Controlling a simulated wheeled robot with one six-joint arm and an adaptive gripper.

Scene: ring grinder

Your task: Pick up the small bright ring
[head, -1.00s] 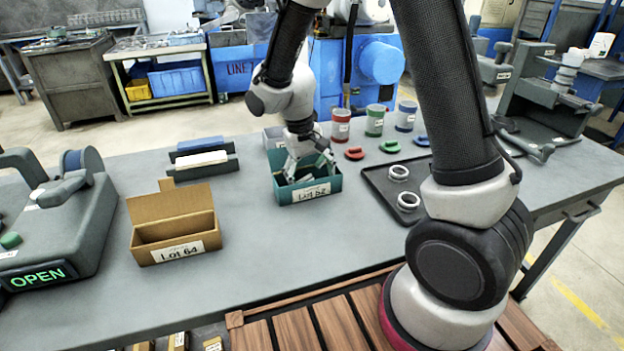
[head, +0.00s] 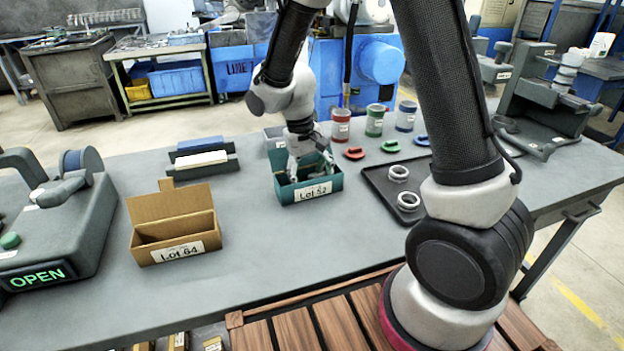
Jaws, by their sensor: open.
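My gripper (head: 299,171) is open and points down into the teal box (head: 312,191) labelled "Lot 52". Its fingertips are partly hidden by the box's front wall, and whatever lies in the box cannot be made out. Two pale, bright metal rings lie on the black tray to the right of the box. The far ring (head: 391,178) and the near ring (head: 401,206) look close in size. My gripper is well to the left of both rings and apart from them.
The black tray (head: 381,190) lies partly behind my arm. Red (head: 341,124), green (head: 375,120) and blue (head: 405,116) canisters stand behind it. A brown "Lot 64" box (head: 172,235) and a machine with an "OPEN" display (head: 37,278) stand left. The table between boxes is clear.

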